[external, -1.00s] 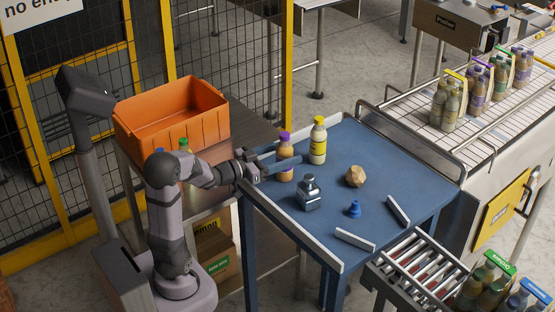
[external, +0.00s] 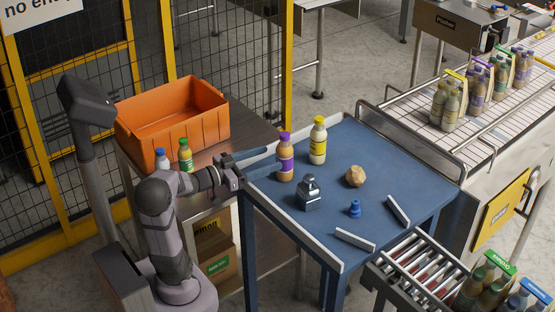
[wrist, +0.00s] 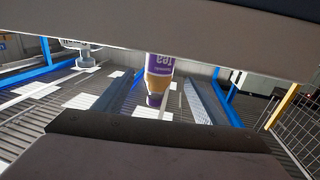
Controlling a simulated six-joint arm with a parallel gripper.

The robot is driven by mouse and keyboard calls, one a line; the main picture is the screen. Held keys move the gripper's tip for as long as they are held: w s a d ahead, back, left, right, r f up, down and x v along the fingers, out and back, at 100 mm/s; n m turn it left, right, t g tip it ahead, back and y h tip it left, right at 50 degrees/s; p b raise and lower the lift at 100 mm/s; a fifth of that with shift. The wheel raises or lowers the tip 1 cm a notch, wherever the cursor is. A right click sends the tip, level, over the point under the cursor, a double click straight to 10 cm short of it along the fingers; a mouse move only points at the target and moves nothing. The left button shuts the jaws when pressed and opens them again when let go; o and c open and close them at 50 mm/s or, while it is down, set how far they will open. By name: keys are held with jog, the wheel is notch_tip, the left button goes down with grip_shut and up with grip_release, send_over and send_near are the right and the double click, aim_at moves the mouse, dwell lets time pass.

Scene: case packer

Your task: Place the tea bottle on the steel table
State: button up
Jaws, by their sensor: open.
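The tea bottle (external: 286,160), with amber contents, a purple label and a purple cap, stands upright on the blue table near its left edge. In the wrist view the tea bottle (wrist: 158,80) appears upside down, its label reading tea, between the lines of the two fingers. My gripper (external: 268,161) is open and empty, left of the bottle, with its fingers pointing toward it. Whether the fingertips reach beside the bottle is hard to tell. The steel table (external: 238,137) is at the left, behind my arm.
An orange crate (external: 172,120), a green-capped bottle (external: 185,156) and a blue-capped bottle (external: 162,160) stand on the steel table. The blue table (external: 330,220) also holds a yellow-capped bottle (external: 318,141), a dark bottle-like item (external: 309,195), a tan lump (external: 355,176) and a small blue piece (external: 355,208).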

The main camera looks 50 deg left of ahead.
aim_at(285, 154)
jog(key=shift+r, duration=0.1)
jog(key=shift+a+p, duration=0.1)
jog(key=shift+p, duration=0.2)
jog(key=shift+w+d+r+p, duration=0.1)
jog(key=shift+w+d+p, duration=0.1)
jog(key=shift+w+p, duration=0.3)
jog(key=shift+w+d+f+p, duration=0.1)
jog(key=shift+w+d+p, duration=0.1)
jog(key=shift+w, duration=0.85)
jog(key=shift+w+d+f+p, duration=0.15)
jog(key=shift+w+d+p, duration=0.1)
jog(key=shift+w, duration=0.75)
jog(key=shift+w+d+f+p, duration=0.1)
jog(key=shift+w+d+p, duration=0.1)
jog(key=shift+w, duration=0.85)
jog(key=c, duration=1.5)
